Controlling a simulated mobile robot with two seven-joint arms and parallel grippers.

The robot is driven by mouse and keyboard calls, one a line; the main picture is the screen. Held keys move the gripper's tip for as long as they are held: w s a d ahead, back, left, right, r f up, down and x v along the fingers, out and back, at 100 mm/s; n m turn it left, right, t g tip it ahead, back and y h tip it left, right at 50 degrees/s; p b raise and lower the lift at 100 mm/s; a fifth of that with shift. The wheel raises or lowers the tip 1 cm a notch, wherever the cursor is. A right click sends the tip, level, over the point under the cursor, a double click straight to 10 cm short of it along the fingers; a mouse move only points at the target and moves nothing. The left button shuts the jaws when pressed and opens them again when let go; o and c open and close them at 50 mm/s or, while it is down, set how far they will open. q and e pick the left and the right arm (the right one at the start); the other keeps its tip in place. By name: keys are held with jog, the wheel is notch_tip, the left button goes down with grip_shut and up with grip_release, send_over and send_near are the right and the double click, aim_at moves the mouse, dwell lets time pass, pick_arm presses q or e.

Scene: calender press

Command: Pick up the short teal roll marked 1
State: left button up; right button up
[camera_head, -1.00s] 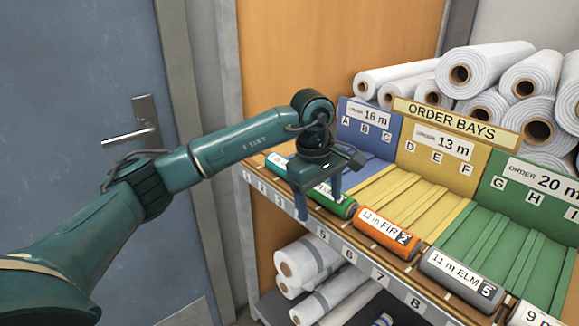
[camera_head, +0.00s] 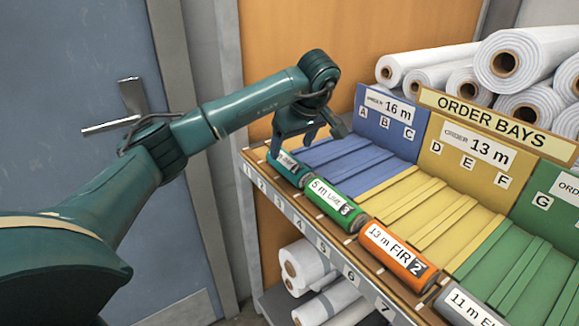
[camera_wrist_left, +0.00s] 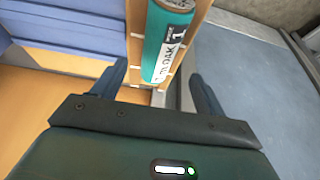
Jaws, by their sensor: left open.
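The short teal roll (camera_head: 291,168) lies at the left end of the front shelf row, partly hidden behind my left gripper in the head view. In the left wrist view the teal roll (camera_wrist_left: 172,40) shows a white label with a dark "1" and "OAK". My left gripper (camera_head: 292,142) points down above the teal roll. Its jaws (camera_wrist_left: 158,78) are open, one finger to either side of the roll's near end in the wrist view. Nothing is held, and I cannot tell the exact height gap. My right gripper is not in view.
A green roll marked 3 (camera_head: 333,205) lies close beside the teal one. An orange roll marked 2 (camera_head: 397,250) and a grey roll (camera_head: 466,308) follow along the row. Blue bay slats (camera_head: 345,160) rise behind. White rolls (camera_head: 505,62) are stacked at the back.

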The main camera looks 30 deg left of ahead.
aim_at(291, 159)
pick_arm(q)
jog(key=x, duration=0.3)
jog(key=d+x, duration=0.1)
jog(key=x, duration=0.1)
jog(key=shift+s+a+f+p, duration=0.1)
jog(key=shift+f+p, duration=0.25)
jog(key=shift+f, duration=0.2)
jog(key=c, duration=1.1)
jog(key=shift+r, duration=0.1)
